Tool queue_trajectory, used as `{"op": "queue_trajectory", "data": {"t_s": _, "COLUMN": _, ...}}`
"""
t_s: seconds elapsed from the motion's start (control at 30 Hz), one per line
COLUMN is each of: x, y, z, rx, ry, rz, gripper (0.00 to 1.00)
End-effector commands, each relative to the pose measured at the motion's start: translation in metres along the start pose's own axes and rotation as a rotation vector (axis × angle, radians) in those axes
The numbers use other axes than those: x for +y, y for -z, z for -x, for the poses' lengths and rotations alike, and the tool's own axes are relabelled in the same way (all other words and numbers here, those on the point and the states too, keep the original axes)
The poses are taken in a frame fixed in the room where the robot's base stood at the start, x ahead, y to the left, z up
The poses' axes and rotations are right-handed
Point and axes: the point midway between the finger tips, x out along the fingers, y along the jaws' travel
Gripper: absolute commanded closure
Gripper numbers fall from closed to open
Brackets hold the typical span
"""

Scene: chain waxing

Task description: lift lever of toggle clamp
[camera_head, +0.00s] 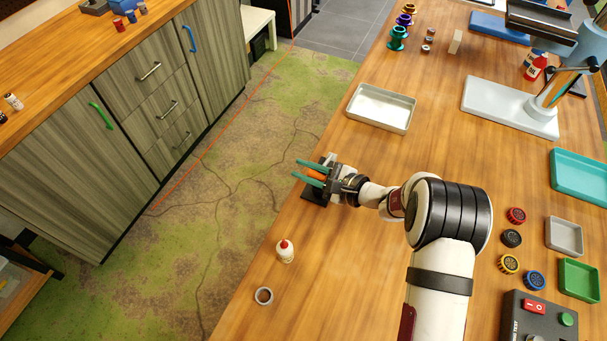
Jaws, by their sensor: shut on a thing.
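The toggle clamp (314,195) stands on the wooden bench near its left edge, and its dark base shows below my gripper. Its orange lever (316,175) lies between the two teal fingers of my gripper (298,168). My gripper is shut on the lever, with the fingers pointing left toward the bench edge. The fingers and wrist hide much of the clamp's body, and I cannot tell the lever's exact angle.
A metal tray (381,108) lies behind the clamp. A grey stand (513,105) is at the back right.

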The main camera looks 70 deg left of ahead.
Motion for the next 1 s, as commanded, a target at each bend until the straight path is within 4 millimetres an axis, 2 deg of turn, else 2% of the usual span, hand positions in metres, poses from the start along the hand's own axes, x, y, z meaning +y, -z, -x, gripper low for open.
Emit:
{"op": "queue_trajectory", "data": {"t_s": 0.5, "x": -0.024, "y": -0.012, "z": 0.005, "rx": 0.0, "ry": 0.004, "rz": 0.004, "gripper": 1.0}}
{"op": "queue_trajectory", "data": {"t_s": 1.0, "x": -0.026, "y": -0.013, "z": 0.005, "rx": -0.001, "ry": 0.003, "rz": 0.004, "gripper": 1.0}}
